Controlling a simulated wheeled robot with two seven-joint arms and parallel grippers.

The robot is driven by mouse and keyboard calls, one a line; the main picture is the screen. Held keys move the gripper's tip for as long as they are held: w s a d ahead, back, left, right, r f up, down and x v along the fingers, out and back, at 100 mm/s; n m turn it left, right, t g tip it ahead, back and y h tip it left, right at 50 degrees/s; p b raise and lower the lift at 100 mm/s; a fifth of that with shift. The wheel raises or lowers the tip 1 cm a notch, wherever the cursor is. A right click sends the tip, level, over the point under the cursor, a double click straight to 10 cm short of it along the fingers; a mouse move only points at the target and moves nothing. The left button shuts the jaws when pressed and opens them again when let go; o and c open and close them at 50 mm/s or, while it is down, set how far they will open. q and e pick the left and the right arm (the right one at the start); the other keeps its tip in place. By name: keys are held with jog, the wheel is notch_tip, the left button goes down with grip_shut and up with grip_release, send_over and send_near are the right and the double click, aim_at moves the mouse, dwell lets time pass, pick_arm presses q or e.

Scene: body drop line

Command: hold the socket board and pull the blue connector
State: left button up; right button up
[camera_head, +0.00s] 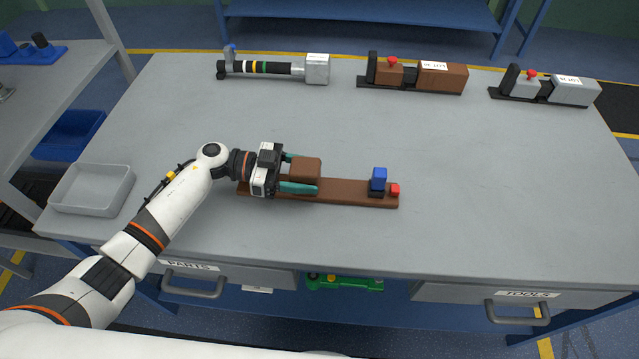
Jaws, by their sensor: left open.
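The socket board (345,192) is a long brown board lying on the grey table. A brown block (306,168) stands up near its left part. The blue connector (379,178) sits upright in a dark socket near the board's right end, beside a small red block (395,190). My left gripper (303,174) is over the left part of the board, its two green fingers open on either side of the brown block. I cannot tell whether the fingers touch the block. My right gripper is not in view.
A grey tray (92,189) stands at the table's left edge. A black tool with a silver end (270,67), a brown-block fixture (412,74) and a grey-block fixture (546,87) line the back. The table (500,190) is clear right of the board.

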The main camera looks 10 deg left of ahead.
pick_arm(q)
jog(key=c, duration=0.9)
jog(key=shift+c, duration=0.2)
